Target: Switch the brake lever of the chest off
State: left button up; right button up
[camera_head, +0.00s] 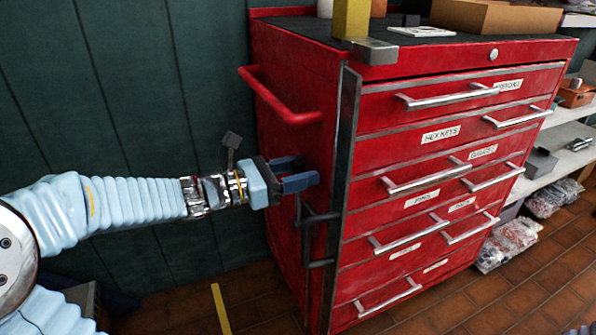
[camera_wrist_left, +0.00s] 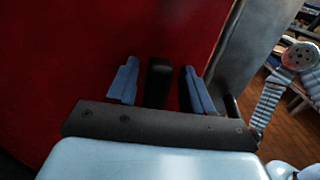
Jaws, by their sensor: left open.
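The red chest (camera_head: 300,60) stands at the centre right of the head view. Its dark brake lever (camera_head: 304,225) is on the left side face, near the front edge, and is partly hidden by my gripper. My left gripper (camera_head: 302,172) is open at that side face, by the lever's upper part. In the left wrist view, a black upright bar (camera_wrist_left: 158,82), apparently the lever, stands between the two blue fingers, with gaps on both sides. My left gripper (camera_wrist_left: 160,88) shows no grip on it there.
A red side handle (camera_head: 285,105) juts out above my gripper. Dark rods (camera_head: 322,263) stick out below it near the front edge. A green wall (camera_head: 130,80) stands behind my arm. Drawers with metal handles (camera_head: 430,185) fill the chest's front.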

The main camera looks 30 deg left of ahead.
pick_arm(q)
jog(key=v, duration=1.3)
jog(key=shift+s+a, duration=0.25)
jog(key=shift+s, duration=0.1)
jog(key=shift+f, duration=0.1)
jog(key=d+f+m+g+y+p, duration=0.1)
jog(key=d+f+m+g+y, duration=0.2)
jog(key=f, duration=0.7)
jog(key=d+f+m+g+y+p, duration=0.1)
jog(key=d+f+m+g, duration=0.3)
jog(key=f, duration=0.7)
jog(key=d+f+m+g+y, duration=0.1)
jog(key=d+f+m+g, duration=0.3)
jog(key=f, duration=0.6)
jog(key=s+d+f+m+g+y+p, duration=0.1)
jog(key=s+d+f+m, duration=0.1)
jog(key=d+f+m, duration=0.3)
jog(key=s+d+f+m+y, duration=0.1)
jog(key=d+f+m, duration=0.4)
jog(key=f+m, duration=0.5)
jog(key=shift+s+f+g+y+p, duration=0.2)
jog(key=shift+s+g+y+p, duration=0.15)
jog(key=shift+s, duration=0.4)
